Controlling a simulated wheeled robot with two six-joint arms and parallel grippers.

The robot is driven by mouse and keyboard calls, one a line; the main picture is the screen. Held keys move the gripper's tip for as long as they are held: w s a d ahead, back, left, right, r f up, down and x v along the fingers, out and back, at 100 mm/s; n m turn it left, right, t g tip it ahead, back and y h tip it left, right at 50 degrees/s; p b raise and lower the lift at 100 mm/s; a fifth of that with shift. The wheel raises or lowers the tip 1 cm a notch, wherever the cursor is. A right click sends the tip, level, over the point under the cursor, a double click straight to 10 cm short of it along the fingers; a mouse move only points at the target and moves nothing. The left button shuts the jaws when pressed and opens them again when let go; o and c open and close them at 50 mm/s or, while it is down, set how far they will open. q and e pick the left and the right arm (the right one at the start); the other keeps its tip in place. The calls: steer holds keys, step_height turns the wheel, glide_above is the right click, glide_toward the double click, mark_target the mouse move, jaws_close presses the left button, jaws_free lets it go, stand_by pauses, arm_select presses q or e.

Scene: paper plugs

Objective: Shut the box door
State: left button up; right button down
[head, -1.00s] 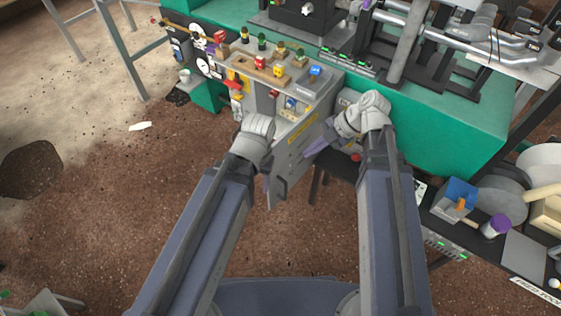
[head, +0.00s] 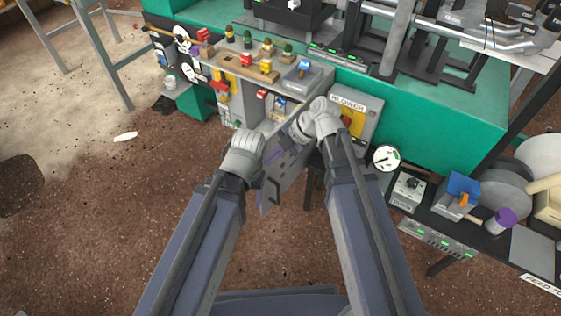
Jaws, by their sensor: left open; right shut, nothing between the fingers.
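The grey box (head: 238,84) stands at the front of the green bench, with small fittings visible inside its open front. Its grey door (head: 287,183) stands open, jutting out toward me, with a dark handle low on its outer face. My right gripper (head: 274,156) is shut and empty, its purple fingertip in front of the door's upper part; I cannot tell whether it touches. My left gripper (head: 262,178) is open near the door's free edge; its fingers are mostly hidden behind its own wrist.
A grey blower box (head: 357,104) with a yellow panel is right of the door, with a round gauge (head: 386,158) beside it. A dark shelf (head: 470,238) with devices is at the right. Colored knobs stand on the grey box's top.

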steer(key=shift+w+a, duration=0.15)
steer(key=shift+a, duration=0.05)
stand_by(0.3)
steer(key=w+a+m+t+h, duration=0.1)
steer(key=w+a+m+t, duration=0.45)
steer(key=w+a, duration=0.7)
steer(key=w+d+m+h, duration=0.1)
steer(key=w+m, duration=0.4)
steer(key=w, duration=1.4)
steer(key=shift+w+m+h, duration=0.25)
steer(key=shift+m+h, duration=0.1)
steer(key=shift+h, duration=0.35)
steer(key=shift+t, duration=0.25)
steer(key=shift+s, duration=0.1)
